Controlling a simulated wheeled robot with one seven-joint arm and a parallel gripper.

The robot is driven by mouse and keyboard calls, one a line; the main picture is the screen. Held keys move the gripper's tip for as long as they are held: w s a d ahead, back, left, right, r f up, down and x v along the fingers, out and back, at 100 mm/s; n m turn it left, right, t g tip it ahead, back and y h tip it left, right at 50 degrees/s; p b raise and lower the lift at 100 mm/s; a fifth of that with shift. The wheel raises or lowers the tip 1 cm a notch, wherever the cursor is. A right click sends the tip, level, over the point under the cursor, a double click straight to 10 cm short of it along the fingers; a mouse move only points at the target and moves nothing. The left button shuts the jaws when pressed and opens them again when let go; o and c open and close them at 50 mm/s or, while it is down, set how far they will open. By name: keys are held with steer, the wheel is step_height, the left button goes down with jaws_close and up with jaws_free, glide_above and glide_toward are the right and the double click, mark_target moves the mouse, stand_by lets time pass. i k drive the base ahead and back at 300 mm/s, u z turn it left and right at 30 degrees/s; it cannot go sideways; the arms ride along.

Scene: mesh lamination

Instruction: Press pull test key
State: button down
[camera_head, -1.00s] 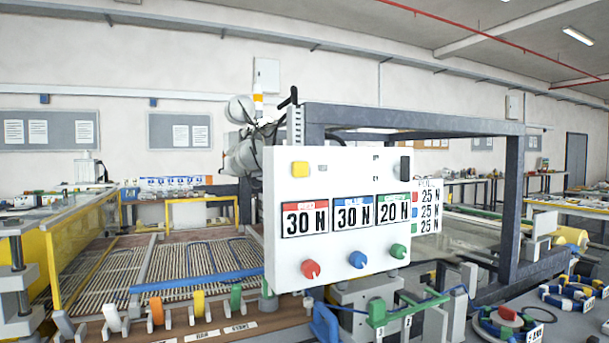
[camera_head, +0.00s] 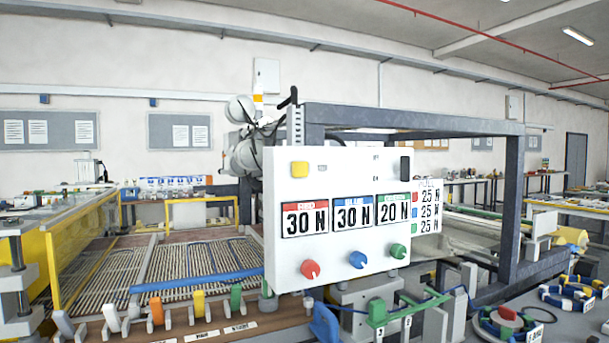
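A white control panel (camera_head: 335,250) stands upright in the middle of the head view. My white arm (camera_head: 243,135) shows behind the panel's upper left. The gripper's fingertips cannot be made out.
A side plate (camera_head: 427,206) right of the panel reads 25 N in several rows. A dark frame (camera_head: 512,210) stands behind the panel. Coloured guides (camera_head: 198,303) line the front bench. Rings of coloured cord (camera_head: 572,292) lie at lower right.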

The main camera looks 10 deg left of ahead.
mark_target(299, 169)
steer(key=z, duration=0.35)
steer(key=k, duration=1.4)
steer(key=u, duration=0.4)
steer(key=i, duration=1)
steer(key=z, duration=0.05)
